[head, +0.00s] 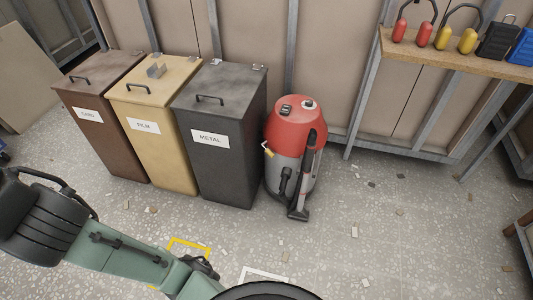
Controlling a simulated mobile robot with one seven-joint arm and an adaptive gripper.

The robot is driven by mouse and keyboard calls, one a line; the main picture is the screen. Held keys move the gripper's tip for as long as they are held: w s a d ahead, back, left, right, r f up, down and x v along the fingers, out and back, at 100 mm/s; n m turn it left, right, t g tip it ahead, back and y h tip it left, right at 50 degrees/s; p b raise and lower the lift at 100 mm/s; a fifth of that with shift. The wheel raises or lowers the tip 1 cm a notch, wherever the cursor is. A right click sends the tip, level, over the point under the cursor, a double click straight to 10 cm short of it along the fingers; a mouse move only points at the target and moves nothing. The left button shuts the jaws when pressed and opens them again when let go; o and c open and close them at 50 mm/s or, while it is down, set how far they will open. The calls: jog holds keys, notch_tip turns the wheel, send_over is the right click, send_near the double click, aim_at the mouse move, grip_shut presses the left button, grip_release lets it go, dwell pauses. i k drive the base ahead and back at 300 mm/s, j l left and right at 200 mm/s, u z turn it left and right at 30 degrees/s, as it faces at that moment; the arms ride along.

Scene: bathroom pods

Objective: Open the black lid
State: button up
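The black lid (226,82) lies shut on top of the black bin (230,165), which is labelled METAL. A thin dark handle (210,99) stands near the lid's front edge, and small hinges sit at its back edge. The bin is the rightmost of three in a row against the wall. My green and black arm crosses the lower left of the head view, apart from the bins. I cannot make out the gripper's fingers in this view.
A red and grey vacuum cleaner (291,150) stands close on the right. A wooden bench (460,58) stands at upper right. Littered floor is open in front.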

aim_at(222, 89)
jog(key=i+l+u, duration=0.7)
jog(key=i, duration=0.15)
